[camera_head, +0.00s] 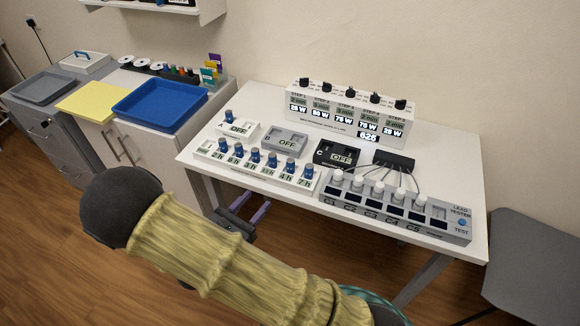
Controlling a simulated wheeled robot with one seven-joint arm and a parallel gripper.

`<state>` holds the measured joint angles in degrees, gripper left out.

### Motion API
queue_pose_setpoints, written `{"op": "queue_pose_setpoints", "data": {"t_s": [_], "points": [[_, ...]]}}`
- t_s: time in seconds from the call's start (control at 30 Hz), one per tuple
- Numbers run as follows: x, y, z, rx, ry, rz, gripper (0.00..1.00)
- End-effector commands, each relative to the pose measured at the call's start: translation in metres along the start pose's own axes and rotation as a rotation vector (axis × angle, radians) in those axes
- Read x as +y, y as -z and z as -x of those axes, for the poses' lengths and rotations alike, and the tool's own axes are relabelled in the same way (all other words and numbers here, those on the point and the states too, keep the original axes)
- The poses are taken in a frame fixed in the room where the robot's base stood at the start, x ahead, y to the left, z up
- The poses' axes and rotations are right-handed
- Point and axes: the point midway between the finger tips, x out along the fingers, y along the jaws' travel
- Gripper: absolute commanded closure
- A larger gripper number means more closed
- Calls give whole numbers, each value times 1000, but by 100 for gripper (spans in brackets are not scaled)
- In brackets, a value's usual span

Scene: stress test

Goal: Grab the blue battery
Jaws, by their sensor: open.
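Several small blue-topped cylinders that look like batteries stand upright in a row in a labelled white rack (258,178) on the white table's front left; one is the blue battery (272,160) near the row's middle. Another blue-topped cylinder (229,116) stands by the device marked A. Which one the task means I cannot tell. My gripper (252,206), with purple fingers, is open and empty. It appears in front of the table's front edge, nearer to me than the rack and apart from it. My sleeved arm hides part of the floor.
Devices B (284,141) and C (337,154) stand behind the rack. A lead tester (396,210) with white-topped cylinders and cables is to the right. A display box (346,117) stands at the back. A blue tray (160,104) lies on the left cabinet; a grey chair (530,255) stands right.

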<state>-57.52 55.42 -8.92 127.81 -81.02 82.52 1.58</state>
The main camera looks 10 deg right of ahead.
Motion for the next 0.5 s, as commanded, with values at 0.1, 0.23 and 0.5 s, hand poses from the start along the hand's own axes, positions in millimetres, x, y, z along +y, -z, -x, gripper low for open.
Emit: {"op": "queue_pose_setpoints", "data": {"t_s": [0.1,0.23,0.5], "points": [[0,0,0,1,2,-1,55],[-1,0,-1,2,4,-2,55],[-2,-1,-32,1,10,-1,55]]}}
